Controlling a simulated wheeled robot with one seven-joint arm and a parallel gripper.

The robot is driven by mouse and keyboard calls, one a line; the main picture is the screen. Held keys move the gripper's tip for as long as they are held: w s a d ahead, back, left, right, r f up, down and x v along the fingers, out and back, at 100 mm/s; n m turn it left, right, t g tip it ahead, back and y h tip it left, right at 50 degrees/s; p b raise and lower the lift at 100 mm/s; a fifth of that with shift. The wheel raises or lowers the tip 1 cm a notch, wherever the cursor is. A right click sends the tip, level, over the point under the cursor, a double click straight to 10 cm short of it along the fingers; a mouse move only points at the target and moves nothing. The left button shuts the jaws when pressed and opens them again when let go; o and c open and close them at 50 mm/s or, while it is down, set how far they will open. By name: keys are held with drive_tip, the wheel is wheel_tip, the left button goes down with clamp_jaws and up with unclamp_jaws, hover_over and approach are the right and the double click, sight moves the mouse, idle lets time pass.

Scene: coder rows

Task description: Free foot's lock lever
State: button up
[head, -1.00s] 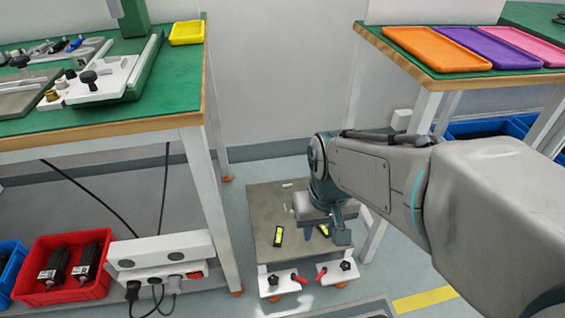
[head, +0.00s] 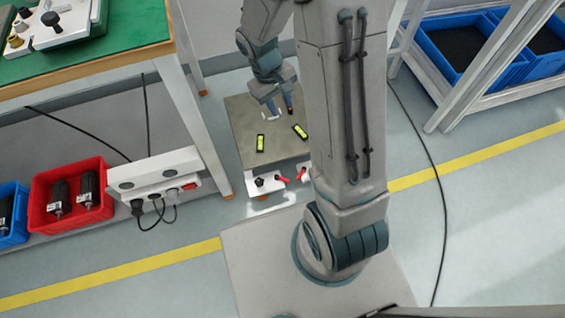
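A low grey-brown plate (head: 240,112) stands on the floor, with white foot brackets along its front edge. The left bracket (head: 264,188) carries a black knob (head: 259,181) and a red lever (head: 282,179). A second red lever (head: 302,174) sits on the right bracket, which is mostly hidden behind my arm. My gripper (head: 280,109) is over the back part of the plate, pointing down, its fingers apart. It is well behind the red levers and touches neither. A small white piece (head: 271,116) shows by the fingertips; whether they touch it is unclear.
Two yellow-and-black levels (head: 260,143) lie on the plate. A green-topped bench (head: 120,25) stands at left, with a white power box (head: 153,176) and a red bin (head: 70,200) below. Blue bins (head: 465,50) are at upper right. A cable (head: 436,180) crosses the right floor.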

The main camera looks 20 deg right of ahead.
drive_tip(key=w+f+n+p, duration=0.2)
drive_tip(key=w+f+p, duration=0.1)
drive_tip(key=f, duration=0.2)
drive_tip(key=n+g+h+p, duration=0.15)
drive_tip(key=n+p, duration=0.25)
drive_tip(key=p, duration=0.4)
approach(286, 180)
drive_tip(key=shift+g+y, duration=0.25)
drive_tip(key=b+x, duration=0.1)
drive_tip(key=x, duration=0.1)
drive_tip(key=b+x, duration=0.1)
drive_tip(key=x, duration=0.2)
drive_tip(key=b+x, duration=0.1)
drive_tip(key=x, duration=0.1)
drive_tip(key=shift+w+d+f, duration=0.25)
drive_tip(key=shift+d, duration=0.15)
clamp_jaws()
